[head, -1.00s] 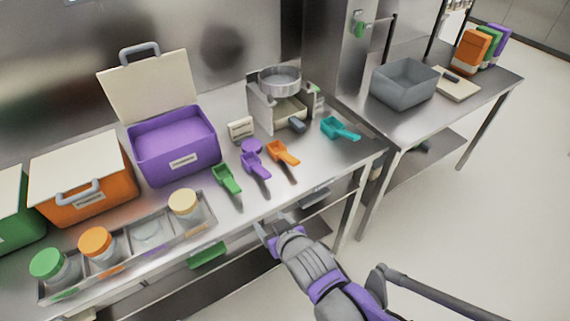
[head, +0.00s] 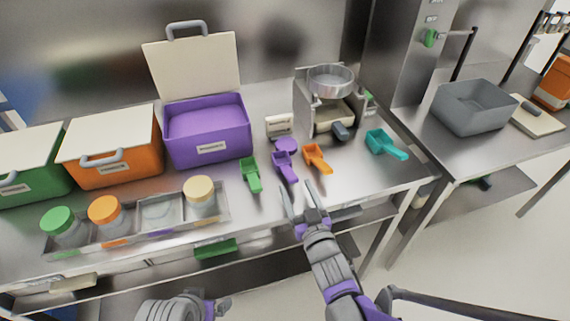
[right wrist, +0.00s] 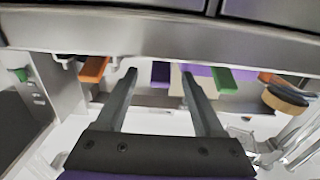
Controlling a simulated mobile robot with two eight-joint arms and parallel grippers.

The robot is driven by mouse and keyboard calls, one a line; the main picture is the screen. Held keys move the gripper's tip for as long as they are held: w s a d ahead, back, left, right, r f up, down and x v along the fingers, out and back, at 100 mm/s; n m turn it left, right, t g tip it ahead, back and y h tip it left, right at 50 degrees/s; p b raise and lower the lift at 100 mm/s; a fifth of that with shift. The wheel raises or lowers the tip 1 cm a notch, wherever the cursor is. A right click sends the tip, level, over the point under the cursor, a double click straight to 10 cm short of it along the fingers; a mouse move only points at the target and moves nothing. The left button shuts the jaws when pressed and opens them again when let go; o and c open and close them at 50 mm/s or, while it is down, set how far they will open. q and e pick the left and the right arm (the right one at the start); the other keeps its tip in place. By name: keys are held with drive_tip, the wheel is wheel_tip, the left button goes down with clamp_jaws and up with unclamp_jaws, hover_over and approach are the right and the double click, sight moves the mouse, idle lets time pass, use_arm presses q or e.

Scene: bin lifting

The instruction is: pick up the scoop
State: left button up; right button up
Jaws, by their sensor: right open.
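Several scoops lie on the steel table (head: 385,195): a green scoop (head: 250,175), a purple scoop (head: 285,165), an orange scoop (head: 318,158) and a teal scoop (head: 385,145). My right gripper (head: 303,192) is open and empty at the table's front edge, just short of the purple and orange scoops. In the right wrist view, its two fingers (right wrist: 160,88) are spread apart, with orange, purple and green pieces beyond them, partly cut off. My left gripper (head: 218,306) shows at the bottom edge, low in front of the table; its jaws are unclear.
A purple round piece (head: 287,143) lies behind the purple scoop. A tray (head: 160,212) with lidded jars stands left. Behind it are an open purple bin (head: 208,145), an orange bin (head: 112,148) and a green bin (head: 30,170). A steel sieve device (head: 330,80) stands behind the scoops.

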sight(286, 168)
drive_tip(key=shift+x, duration=2.95)
drive_tip(key=shift+a+r, duration=0.1)
drive_tip(key=shift+r, duration=0.1)
clamp_jaws()
